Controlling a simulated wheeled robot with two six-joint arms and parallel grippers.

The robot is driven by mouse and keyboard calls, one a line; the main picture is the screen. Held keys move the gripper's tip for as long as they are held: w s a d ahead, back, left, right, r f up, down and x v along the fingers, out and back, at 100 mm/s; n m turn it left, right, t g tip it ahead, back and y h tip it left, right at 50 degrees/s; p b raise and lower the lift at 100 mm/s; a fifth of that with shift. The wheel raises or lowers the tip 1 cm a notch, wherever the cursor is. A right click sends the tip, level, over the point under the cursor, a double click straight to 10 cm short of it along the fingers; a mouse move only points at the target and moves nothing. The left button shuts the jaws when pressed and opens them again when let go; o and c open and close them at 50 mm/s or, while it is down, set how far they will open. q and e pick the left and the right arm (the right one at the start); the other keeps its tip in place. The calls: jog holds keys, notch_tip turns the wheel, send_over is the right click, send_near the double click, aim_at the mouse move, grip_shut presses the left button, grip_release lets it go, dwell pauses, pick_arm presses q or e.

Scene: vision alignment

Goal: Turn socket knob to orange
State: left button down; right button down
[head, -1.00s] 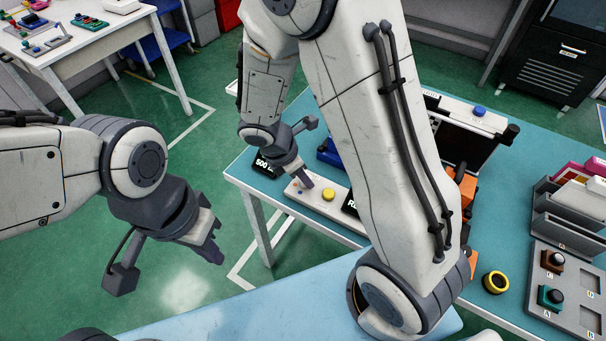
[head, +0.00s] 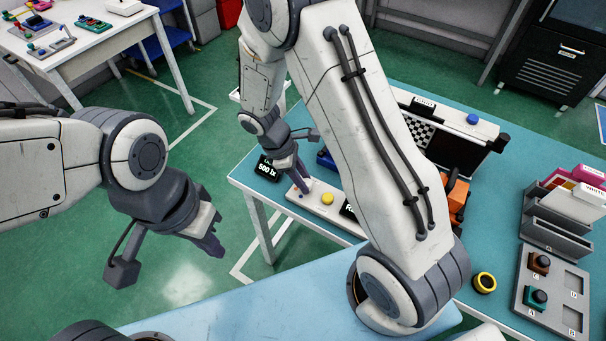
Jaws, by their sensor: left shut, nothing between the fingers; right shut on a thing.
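A white control panel (head: 339,211) with a yellow button (head: 327,198) stands on the blue-topped table. My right gripper (head: 302,188) points down onto the panel's left part, left of the yellow button. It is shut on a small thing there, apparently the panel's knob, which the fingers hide. I cannot see the knob's setting or any orange mark. My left gripper (head: 214,243) is shut and empty over the green floor, apart from the table.
A black "500 lx" display (head: 269,168) stands beside the panel. My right arm covers the table's middle. A checkerboard (head: 418,132), an orange device (head: 456,196), a yellow ring (head: 484,283) and a grey tray (head: 553,318) with brown and green knobs are further right.

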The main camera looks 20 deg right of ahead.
jog(key=shift+w+d+m+g+y+p, duration=0.1)
jog(key=shift+m+g+y+p, duration=0.3)
jog(key=shift+m, duration=0.75)
jog(key=shift+w+m+g+y+p, duration=0.1)
jog(key=shift+m+g+y+p, duration=0.25)
jog(key=shift+m, duration=0.8)
jog(key=c, duration=0.5)
grip_release()
jog(key=v, duration=1)
jog(key=shift+a+r+b, duration=0.2)
jog(key=shift+r+b, duration=0.05)
jog(key=shift+b, duration=0.1)
